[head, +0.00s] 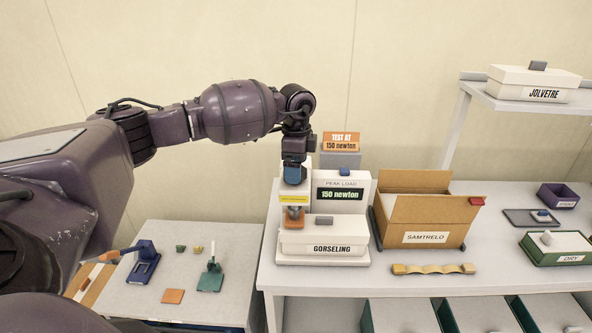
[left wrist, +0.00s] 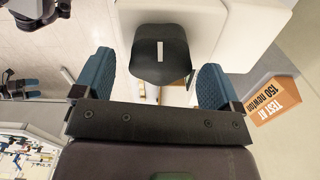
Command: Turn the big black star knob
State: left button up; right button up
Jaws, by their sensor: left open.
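The black star knob (left wrist: 160,57) is a dark, lobed piece with a white line on its top, seen in the left wrist view against a white machine housing. In the head view my gripper hides it. My left gripper (head: 294,174) points down over the left part of the white test machine (head: 345,187). Its blue fingers (left wrist: 155,82) are open, one on each side of the knob in the left wrist view, with gaps between. I cannot tell the height difference. A small dark piece with two bluish prongs (left wrist: 20,88) looks like my right gripper, its jaws unclear.
A white GORSELING box (head: 322,235) stands before the machine. An orange TEST AT 150 newton sign (head: 341,141) stands behind it. An open SAMTRELO carton (head: 424,212) is to the right, with a wavy tan strip (head: 433,269) in front. A lower table (head: 235,235) holds small parts.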

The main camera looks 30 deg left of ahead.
pick_arm(q)
notch_tip(320, 180, up, 9)
jog(key=shift+r+b, duration=0.15)
jog(key=shift+b, duration=0.3)
pick_arm(e)
jog(key=shift+w, duration=0.45)
